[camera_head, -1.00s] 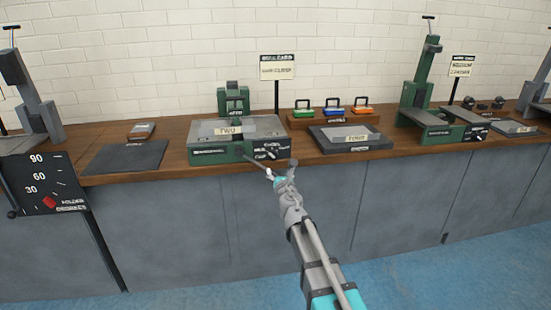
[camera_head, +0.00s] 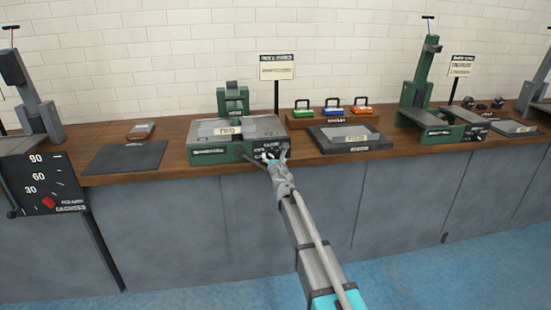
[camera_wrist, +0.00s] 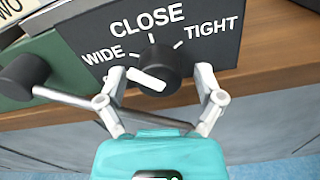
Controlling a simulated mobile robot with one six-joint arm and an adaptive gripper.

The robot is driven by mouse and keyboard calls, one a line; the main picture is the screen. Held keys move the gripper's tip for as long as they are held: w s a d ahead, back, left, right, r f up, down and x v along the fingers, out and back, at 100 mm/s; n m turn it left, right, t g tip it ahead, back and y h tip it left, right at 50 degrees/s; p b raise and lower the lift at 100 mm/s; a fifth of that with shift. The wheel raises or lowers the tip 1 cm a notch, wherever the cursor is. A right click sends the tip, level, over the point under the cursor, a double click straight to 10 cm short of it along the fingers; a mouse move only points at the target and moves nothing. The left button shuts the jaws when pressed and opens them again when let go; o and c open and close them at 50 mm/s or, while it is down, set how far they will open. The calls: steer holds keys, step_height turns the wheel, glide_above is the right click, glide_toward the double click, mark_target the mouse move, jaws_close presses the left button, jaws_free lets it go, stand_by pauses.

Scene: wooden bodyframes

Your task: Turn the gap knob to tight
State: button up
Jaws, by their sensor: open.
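The gap knob (camera_wrist: 158,62) is black with a white pointer bar, on a dark panel (camera_wrist: 225,40) lettered WIDE, CLOSE and TIGHT. The bar slants up-left, with its upper end towards the WIDE mark. My gripper (camera_wrist: 160,72) is open, with one finger to the left of the knob and one to the right. Gaps show between the fingers and the knob; contact is not seen. In the head view my gripper (camera_head: 277,156) is at the front right of the green machine (camera_head: 212,155), covering part of the panel.
A dark lever with a round end (camera_wrist: 24,76) and a metal rod stands close left of my left finger. The wooden bench (camera_head: 180,150) runs along the wall. A dark tray (camera_head: 372,145) lies right of the machine. A card sign (camera_head: 277,67) stands behind.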

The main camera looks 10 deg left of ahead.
steer(key=c, duration=1.1)
steer(key=shift+m, duration=2.4)
steer(key=shift+c, duration=0.2)
steer(key=o, duration=1.1)
steer(key=shift+o, duration=0.2)
